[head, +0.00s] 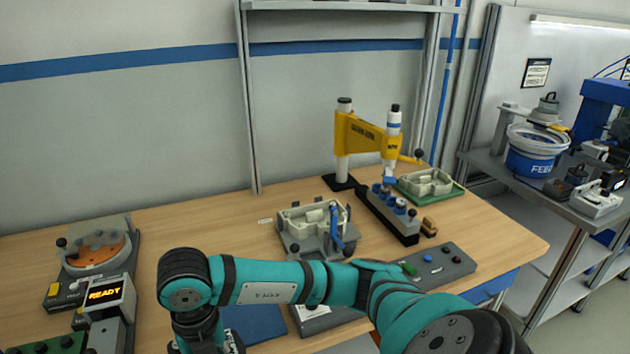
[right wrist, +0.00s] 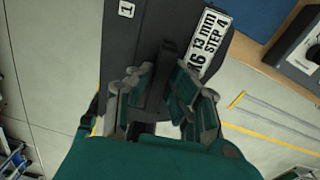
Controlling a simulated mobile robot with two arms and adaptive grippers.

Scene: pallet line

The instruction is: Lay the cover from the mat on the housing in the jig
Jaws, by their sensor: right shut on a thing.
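The pale housing (head: 313,215) sits in the grey jig (head: 293,246) mid-table, with a blue clamp lever (head: 336,228) upright at its right side. The blue mat (head: 252,324) shows partly behind my right arm near the front edge; its visible part is bare. It also shows in the right wrist view (right wrist: 258,14). My right gripper (right wrist: 161,82) is shut on a dark narrow bar (right wrist: 164,72); whether this is part of the cover, I cannot tell. I cannot make out the cover elsewhere. My left gripper is not in view.
A dark grey panel (right wrist: 135,45) with a step label lies beyond my right fingers. A READY display (head: 106,293) and orange round fixture (head: 98,250) stand left. A yellow press (head: 365,135), black socket rack (head: 388,215), green fixture (head: 452,193) and button box (head: 440,262) stand right.

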